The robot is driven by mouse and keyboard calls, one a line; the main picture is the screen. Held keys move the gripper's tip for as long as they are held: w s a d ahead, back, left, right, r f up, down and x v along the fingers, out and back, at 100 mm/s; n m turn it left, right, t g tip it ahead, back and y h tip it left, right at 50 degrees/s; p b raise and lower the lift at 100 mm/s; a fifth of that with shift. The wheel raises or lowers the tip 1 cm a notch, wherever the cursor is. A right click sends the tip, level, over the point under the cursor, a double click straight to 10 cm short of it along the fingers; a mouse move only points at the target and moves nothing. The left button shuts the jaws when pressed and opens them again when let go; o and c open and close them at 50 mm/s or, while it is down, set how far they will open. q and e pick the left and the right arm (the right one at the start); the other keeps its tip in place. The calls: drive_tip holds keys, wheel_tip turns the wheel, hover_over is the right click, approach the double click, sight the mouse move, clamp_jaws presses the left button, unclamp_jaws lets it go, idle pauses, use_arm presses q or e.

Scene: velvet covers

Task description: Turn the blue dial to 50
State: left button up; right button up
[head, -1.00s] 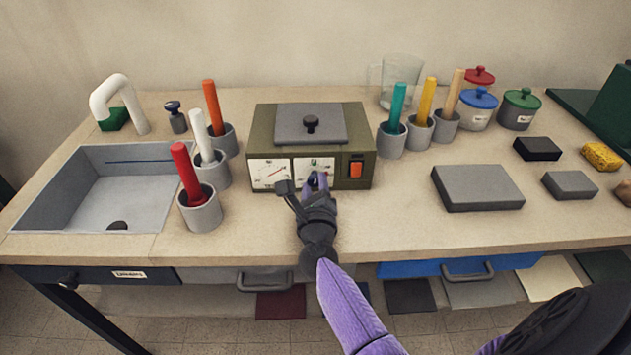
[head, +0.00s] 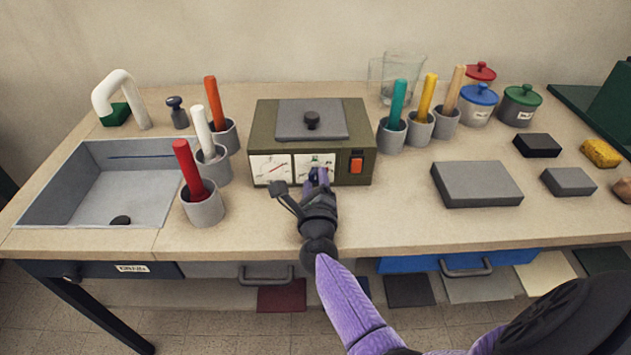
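An olive-green box-shaped device (head: 262,125) with a grey lid and black knob stands at the middle of the bench. Its front has a left white gauge face (head: 270,168), a second white face (head: 302,163) and an orange switch (head: 356,164). My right gripper (head: 313,182) is at the second face, its fingers reaching up to the front panel. A small dark blue piece, likely the dial, shows at the fingertips, mostly hidden by them. I cannot tell whether the fingers are closed on it, and the dial's reading is not legible. My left gripper is not in view.
Grey cups with red (head: 190,168), white (head: 203,132) and orange (head: 214,98) sticks stand left of the device, beside the sink (head: 55,190). Cups with teal, yellow and tan sticks stand right. A grey block (head: 476,184) lies further right. The bench front edge is clear.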

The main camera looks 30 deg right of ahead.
drive_tip(key=o, duration=0.3)
drive_tip(key=p+v, duration=0.1)
drive_tip(key=v, duration=0.9)
